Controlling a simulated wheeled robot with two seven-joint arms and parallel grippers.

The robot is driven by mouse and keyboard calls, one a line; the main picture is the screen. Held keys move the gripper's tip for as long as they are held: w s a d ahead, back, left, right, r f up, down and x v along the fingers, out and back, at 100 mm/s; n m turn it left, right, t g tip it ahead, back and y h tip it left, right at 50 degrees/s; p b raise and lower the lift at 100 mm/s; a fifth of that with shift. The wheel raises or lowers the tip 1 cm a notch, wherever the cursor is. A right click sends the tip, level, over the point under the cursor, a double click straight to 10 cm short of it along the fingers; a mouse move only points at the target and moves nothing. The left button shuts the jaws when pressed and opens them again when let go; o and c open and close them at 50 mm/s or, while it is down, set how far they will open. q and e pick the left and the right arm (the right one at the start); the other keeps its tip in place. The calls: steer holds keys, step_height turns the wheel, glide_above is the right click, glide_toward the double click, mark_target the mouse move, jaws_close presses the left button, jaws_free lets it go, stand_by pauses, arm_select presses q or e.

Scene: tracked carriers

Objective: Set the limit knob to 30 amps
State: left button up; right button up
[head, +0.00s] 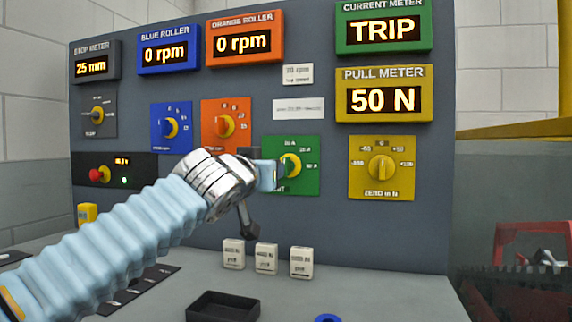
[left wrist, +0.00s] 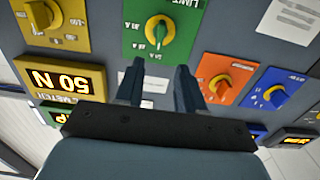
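In the head view my left arm hides the left part of the green panel. The current meter (head: 382,30) reads TRIP. My right gripper is not in view.
The orange panel (head: 218,108) and blue panel (head: 166,110) with knobs lie to the left. The yellow zero panel (head: 382,190) is at the right. Three white tagged blocks (head: 266,258) and a black tray (head: 222,306) stand on the bench below.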

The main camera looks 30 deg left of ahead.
mark_target(287, 166)
arm_select(q)
steer(key=p+x, duration=0.3)
steer(key=x, duration=0.8)
steer(key=shift+w, duration=0.25)
jaws_close()
